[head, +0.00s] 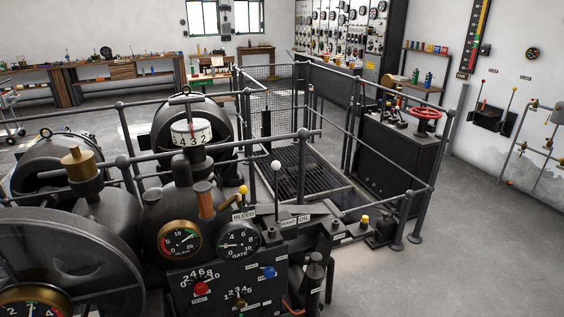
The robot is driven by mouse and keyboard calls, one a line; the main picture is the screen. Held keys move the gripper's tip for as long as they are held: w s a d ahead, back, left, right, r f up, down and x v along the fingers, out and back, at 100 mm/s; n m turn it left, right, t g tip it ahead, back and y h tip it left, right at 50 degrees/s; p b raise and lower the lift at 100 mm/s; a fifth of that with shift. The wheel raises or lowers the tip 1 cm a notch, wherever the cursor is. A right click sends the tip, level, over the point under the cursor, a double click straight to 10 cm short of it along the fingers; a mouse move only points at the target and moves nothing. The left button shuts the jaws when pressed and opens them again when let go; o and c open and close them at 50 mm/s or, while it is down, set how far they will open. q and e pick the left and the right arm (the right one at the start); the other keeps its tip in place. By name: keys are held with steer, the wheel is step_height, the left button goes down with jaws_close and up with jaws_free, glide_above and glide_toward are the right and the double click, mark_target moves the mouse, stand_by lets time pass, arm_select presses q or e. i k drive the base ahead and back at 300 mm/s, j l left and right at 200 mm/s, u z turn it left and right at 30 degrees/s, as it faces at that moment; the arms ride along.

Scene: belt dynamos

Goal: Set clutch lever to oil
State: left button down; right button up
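A lever with a white ball knob (276,166) stands nearly upright on the dark machine in the lower middle of the head view. Its thin shaft meets the machine top just left of a small plate reading HAND (288,224). A plate reading OIL (305,218) sits to the right of the HAND plate, farther from the shaft. I see no plate reading clutch, so I cannot tell for certain that this is the clutch lever. Neither of my grippers is in view, and nothing touches the lever.
A yellow-knobbed lever (243,189) stands left of it near a BLEED plate (243,214). A gate gauge (238,240) and a control panel (212,291) sit in front. Grey railings (222,145) cross behind. Open floor (470,240) lies to the right.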

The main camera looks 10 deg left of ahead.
mark_target(276, 166)
steer(key=i+l, duration=0.15)
steer(key=l, duration=0.2)
steer(key=i+l, duration=0.15)
steer(key=l, duration=0.15)
steer(key=i+l+u, duration=0.1)
steer(key=l, duration=0.25)
steer(key=i+l, duration=0.2)
steer(key=l, duration=0.15)
steer(key=i+l+u, duration=0.1)
steer(key=l, duration=0.25)
steer(key=i+l, duration=0.2)
steer(key=l, duration=0.15)
